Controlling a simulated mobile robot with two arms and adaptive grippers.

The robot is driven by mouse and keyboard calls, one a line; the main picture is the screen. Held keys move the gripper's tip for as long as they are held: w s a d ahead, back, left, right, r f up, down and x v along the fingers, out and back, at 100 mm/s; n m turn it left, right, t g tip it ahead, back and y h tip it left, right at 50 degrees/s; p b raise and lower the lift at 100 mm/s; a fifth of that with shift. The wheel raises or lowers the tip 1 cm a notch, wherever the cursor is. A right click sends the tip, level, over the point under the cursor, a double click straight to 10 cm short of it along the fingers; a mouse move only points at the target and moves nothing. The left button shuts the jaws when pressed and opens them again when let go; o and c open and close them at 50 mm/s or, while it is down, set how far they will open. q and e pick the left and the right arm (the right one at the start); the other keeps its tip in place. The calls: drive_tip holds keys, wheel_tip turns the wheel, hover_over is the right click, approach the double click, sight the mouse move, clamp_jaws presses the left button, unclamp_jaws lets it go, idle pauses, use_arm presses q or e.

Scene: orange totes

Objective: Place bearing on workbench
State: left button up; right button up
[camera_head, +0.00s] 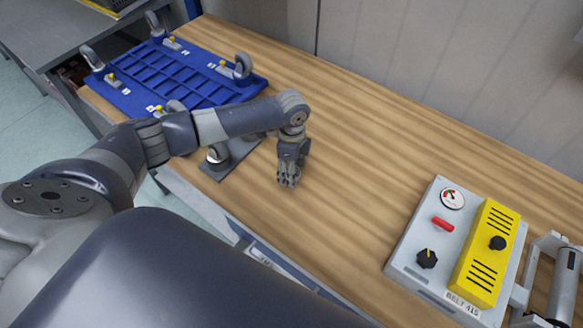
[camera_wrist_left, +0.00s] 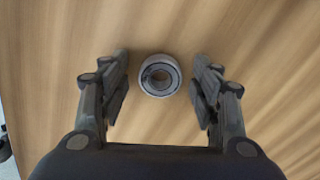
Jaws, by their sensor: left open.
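The bearing (camera_wrist_left: 147,81) is a metal ring with a dark centre in the left wrist view. It appears to lie flat on the wooden workbench (camera_head: 370,140), which also fills the left wrist view (camera_wrist_left: 270,40). My left gripper (camera_head: 289,182) points down over the bench. In the left wrist view its fingers (camera_wrist_left: 160,60) are spread on either side of the bearing, with a visible gap on each side. In the head view I cannot make out the bearing; the gripper hides that spot. My right gripper is in neither view.
A blue caster frame (camera_head: 178,75) lies at the bench's left end. A dark plate (camera_head: 236,156) with a rounded metal part sits beside my left forearm. A grey control box (camera_head: 412,243) with a yellow panel stands at the right. The middle of the bench is clear.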

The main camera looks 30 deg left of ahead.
use_arm(q)
wheel_tip(320, 180, up, 12)
drive_tip(key=b, duration=0.3)
idle(0.6)
